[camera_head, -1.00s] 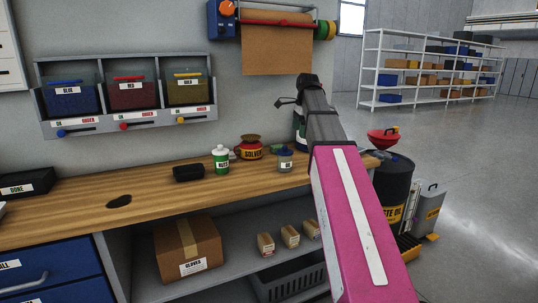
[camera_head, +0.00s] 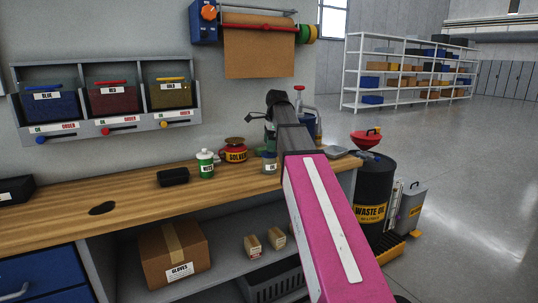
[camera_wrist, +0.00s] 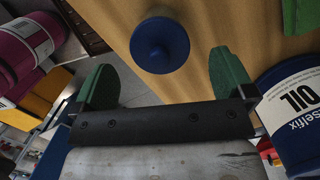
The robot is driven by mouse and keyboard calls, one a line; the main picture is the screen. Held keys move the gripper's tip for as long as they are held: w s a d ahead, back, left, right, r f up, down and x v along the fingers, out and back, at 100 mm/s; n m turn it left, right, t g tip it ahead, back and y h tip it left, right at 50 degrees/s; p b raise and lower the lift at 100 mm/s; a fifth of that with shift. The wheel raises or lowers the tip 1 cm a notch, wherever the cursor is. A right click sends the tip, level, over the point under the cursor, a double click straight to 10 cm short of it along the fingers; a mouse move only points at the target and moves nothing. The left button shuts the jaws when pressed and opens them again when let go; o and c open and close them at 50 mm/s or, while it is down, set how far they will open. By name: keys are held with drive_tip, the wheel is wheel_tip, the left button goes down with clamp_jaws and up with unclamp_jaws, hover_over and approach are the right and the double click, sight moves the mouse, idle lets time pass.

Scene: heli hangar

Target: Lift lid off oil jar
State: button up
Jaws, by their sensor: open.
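The oil jar (camera_head: 269,163) is a small clear jar with a blue lid, standing upright on the wooden workbench (camera_head: 130,195), left of my arm. In the wrist view its round blue lid (camera_wrist: 160,45) is seen from above, with a knob or raised centre. My gripper (camera_wrist: 164,80) is open and empty, its two green fingers to either side of the lid's line but short of it, not touching. In the head view my gripper (camera_head: 268,128) is partly hidden behind my wrist, above and behind the jar. The lid sits on the jar.
A solvent pot (camera_head: 235,153), a green-and-white bottle (camera_head: 205,164) and a black box (camera_head: 173,176) stand left of the jar. A large blue oil can (camera_wrist: 297,110) is close to my gripper's right in the wrist view. A waste oil drum (camera_head: 372,190) stands beyond the bench's right end.

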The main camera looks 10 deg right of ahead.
drive_tip(key=shift+a+f, duration=0.2)
drive_tip(key=shift+f, duration=1.2)
drive_tip(key=c, duration=0.9)
drive_tip(key=shift+r, duration=0.1)
